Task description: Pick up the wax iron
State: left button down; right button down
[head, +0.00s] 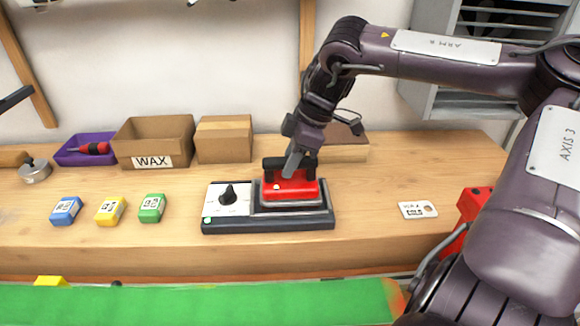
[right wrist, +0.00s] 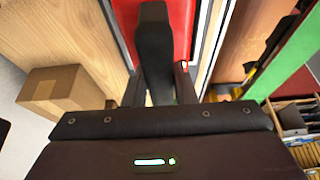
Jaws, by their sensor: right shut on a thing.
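The wax iron (head: 290,187) has a red body and a black handle. It sits in the grey-rimmed cradle of a dark base unit (head: 270,224) on the bench. My right gripper (head: 295,163) comes down from above and is shut on the black handle. In the right wrist view the handle of the wax iron (right wrist: 153,50) runs between the fingers, with the red body beneath it. The gripper covers part of the handle. My left gripper is not in view.
The base has a white panel with a black dial (head: 228,194) and a lit green lamp. Left are blue (head: 66,211), yellow (head: 110,211) and green (head: 151,208) blocks. Behind stand a WAX box (head: 153,141) and a closed carton (head: 224,139). A tag (head: 418,210) lies right.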

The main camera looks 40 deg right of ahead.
notch_tip(320, 180, up, 19)
dwell(0.4)
jog(key=shift+f, duration=0.1)
